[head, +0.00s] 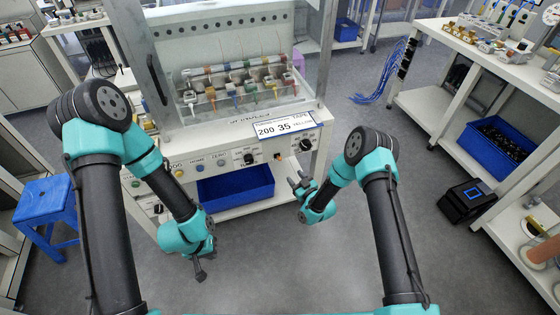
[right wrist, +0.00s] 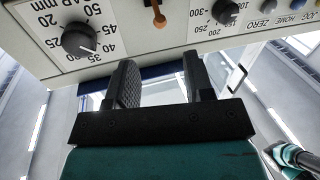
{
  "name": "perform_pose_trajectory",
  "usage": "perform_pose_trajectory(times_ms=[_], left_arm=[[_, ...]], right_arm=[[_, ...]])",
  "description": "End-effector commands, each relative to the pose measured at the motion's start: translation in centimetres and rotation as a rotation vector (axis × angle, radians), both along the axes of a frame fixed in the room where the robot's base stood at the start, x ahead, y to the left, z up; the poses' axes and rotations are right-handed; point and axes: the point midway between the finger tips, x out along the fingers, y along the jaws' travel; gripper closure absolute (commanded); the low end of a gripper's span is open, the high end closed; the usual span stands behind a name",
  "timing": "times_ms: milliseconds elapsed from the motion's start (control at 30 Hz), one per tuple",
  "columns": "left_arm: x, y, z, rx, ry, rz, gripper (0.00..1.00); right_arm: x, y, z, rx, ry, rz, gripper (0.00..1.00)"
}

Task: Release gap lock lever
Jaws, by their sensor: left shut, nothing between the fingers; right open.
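The small orange lever (right wrist: 158,16) is on the pale front panel at the top of the right wrist view, with its rounded end toward the bottom of the picture. In the head view the orange lever (head: 278,156) is a tiny spot left of the black gap dial (head: 305,145). The gap dial (right wrist: 79,40) also shows in the right wrist view. My right gripper (head: 298,184) is open and empty, in front of and below the panel's right end; its two fingers (right wrist: 160,82) are apart, clear of the lever. My left gripper (head: 200,276) is shut and empty, low in front of the machine's left part.
A second black dial (head: 249,158) and several buttons sit on the panel (head: 210,164). A sign (head: 285,126) stands above it. A blue bin (head: 236,188) is under the machine. A blue stool (head: 46,208) stands left, and a shelf bench right. The floor between is clear.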

Motion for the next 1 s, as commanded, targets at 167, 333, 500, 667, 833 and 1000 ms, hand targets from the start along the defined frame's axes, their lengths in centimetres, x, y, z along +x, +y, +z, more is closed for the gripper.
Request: perform_pose_trajectory(times_ms=[167,333,500,667,833,1000], left_arm=[[0.0,0.0,0.0,0.0,0.0,0.0,1.0],[0.0,0.0,0.0,0.0,0.0,0.0,1.0],[0.0,0.0,0.0,0.0,0.0,0.0,1.0],[0.0,0.0,0.0,0.0,0.0,0.0,1.0],[0.0,0.0,0.0,0.0,0.0,0.0,1.0],[0.0,0.0,0.0,0.0,0.0,0.0,1.0]], right_arm=[[2.6,1.8,0.0,0.0,-0.001,0.001,0.52],[5.0,3.3,0.0,-0.001,-0.003,0.001,0.52],[7.3,4.7,0.0,-0.001,-0.003,0.0,0.52],[9.1,5.8,0.0,0.0,0.0,0.001,0.52],[10.1,6.5,0.0,0.0,0.0,0.0,0.52],[10.3,6.7,0.0,0.0,0.001,0.0,0.52]])
